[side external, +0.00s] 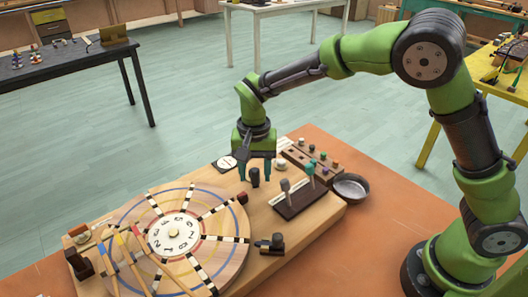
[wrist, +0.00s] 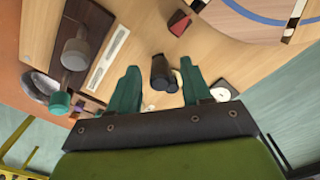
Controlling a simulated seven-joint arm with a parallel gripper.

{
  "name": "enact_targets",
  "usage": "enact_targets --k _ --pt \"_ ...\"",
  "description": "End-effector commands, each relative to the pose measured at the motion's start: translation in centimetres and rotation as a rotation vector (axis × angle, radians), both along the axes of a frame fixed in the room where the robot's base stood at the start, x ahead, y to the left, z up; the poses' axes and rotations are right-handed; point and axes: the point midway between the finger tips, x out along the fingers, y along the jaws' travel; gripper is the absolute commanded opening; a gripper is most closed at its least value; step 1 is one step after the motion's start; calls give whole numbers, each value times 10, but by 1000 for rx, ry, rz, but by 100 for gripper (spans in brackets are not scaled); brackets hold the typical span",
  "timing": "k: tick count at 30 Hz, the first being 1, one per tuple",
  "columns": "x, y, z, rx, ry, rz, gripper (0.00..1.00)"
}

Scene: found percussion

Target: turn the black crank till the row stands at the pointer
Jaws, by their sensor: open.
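An upright black crank handle (side external: 254,178) stands on the wooden board near the round disc; it also shows in the wrist view (wrist: 163,72). My gripper (side external: 254,172) is open above the board, its teal fingers on either side of the handle. In the wrist view, gaps show between the handle and both fingers. The pale wooden disc (side external: 226,255) carries rows of black and white pieces (side external: 216,212) and a white number dial (side external: 174,234). A small dark red wedge (side external: 242,198), apparently the pointer, sits at the disc's rim; a row ends close to it.
A dark block (side external: 298,203) with grey and teal-topped levers stands right of my gripper. Behind are a block of coloured pegs (side external: 322,170) and a metal bowl (side external: 350,187). A black fitting (side external: 270,243) sits at the board's front. Sticks (side external: 135,265) lie across the disc.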

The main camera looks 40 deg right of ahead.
Motion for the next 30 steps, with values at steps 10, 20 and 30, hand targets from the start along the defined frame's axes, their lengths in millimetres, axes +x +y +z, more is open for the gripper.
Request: enact_targets --k 10,20,30 --pt "0 0 -7 1 -1 -1 48" --pt "0 0 -7 1 -1 0 6" --pt "-1 -1 -7 1 -1 31 0"
